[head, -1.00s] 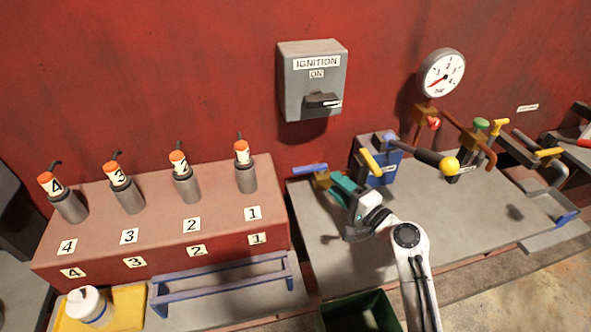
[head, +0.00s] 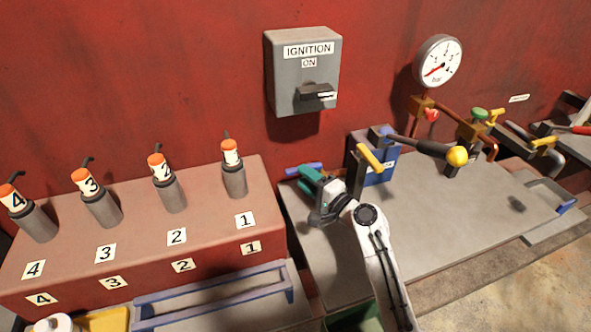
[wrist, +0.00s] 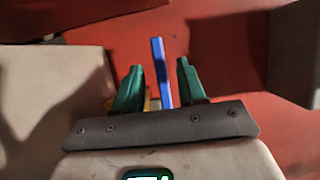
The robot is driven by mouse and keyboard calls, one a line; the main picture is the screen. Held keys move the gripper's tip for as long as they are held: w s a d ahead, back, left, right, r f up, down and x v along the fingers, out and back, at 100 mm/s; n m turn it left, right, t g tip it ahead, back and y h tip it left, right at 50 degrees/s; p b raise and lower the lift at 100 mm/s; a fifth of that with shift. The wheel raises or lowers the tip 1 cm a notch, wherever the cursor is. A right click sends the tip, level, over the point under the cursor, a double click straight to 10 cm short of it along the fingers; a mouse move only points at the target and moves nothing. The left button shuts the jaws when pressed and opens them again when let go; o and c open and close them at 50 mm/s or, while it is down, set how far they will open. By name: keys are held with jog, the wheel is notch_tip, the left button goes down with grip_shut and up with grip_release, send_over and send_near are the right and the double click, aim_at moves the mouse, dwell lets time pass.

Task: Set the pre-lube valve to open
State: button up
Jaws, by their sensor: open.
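A small valve with a blue lever handle (head: 291,170) stands at the left back of the grey bench, its handle lying roughly level. No readable label shows on it, so I cannot tell by name that it is the pre-lube valve. My gripper (head: 308,178) has teal fingers and is right beside this handle, hiding most of the brass body. In the wrist view the blue handle (wrist: 162,75) stands between the two open fingers (wrist: 158,66), with a clear gap on each side. A bit of yellow body shows low behind the left finger.
A blue box with a yellow lever (head: 369,158) stands just right of my gripper. The red plug block (head: 140,215) is to the left. The bench's right middle (head: 440,210) is clear.

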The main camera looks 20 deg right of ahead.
jog(key=shift+x, duration=2.25)
grip_shut()
